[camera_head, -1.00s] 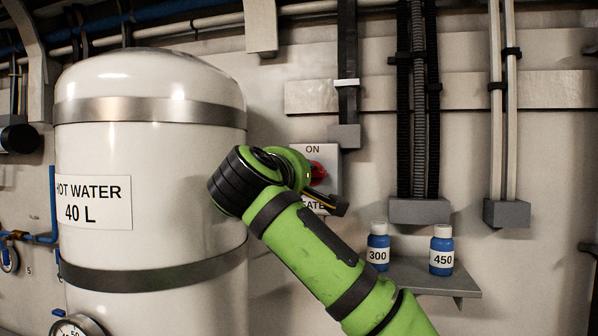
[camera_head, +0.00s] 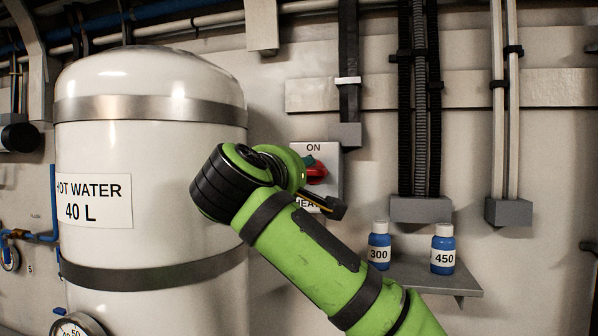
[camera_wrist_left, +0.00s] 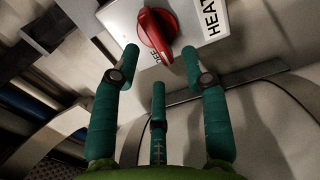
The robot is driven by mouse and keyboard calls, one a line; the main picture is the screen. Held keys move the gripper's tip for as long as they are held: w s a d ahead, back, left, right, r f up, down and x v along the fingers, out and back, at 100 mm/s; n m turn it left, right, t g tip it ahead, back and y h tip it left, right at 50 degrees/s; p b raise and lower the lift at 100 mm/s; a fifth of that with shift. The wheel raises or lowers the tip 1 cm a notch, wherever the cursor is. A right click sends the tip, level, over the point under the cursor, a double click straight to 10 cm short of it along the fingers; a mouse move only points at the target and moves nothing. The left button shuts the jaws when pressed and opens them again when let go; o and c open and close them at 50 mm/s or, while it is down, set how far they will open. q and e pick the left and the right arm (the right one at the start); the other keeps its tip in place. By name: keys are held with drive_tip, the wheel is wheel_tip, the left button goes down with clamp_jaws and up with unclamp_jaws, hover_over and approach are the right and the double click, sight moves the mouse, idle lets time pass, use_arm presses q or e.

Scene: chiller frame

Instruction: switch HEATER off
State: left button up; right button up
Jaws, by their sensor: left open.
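The HEATER switch is a pale box (camera_head: 331,158) on the wall with a red knob (camera_head: 317,175) and an ON label on top. My left gripper (camera_head: 309,164) is in front of the box and hides its left part and some of the HEATER label. In the left wrist view the red knob (camera_wrist_left: 156,30) lies just beyond the teal fingers, roughly between the two outer tips. The fingers (camera_wrist_left: 161,55) are spread, open and empty. The knob's near end points to a small, partly hidden label beside it. Contact cannot be told. My right gripper is not in view.
A white hot water tank (camera_head: 150,150) stands close left of my left wrist. A grey conduit end (camera_head: 345,134) sits just above the box.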

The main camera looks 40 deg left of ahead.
use_arm(q)
drive_tip(key=v, duration=0.9)
drive_tip(key=shift+r, duration=0.15)
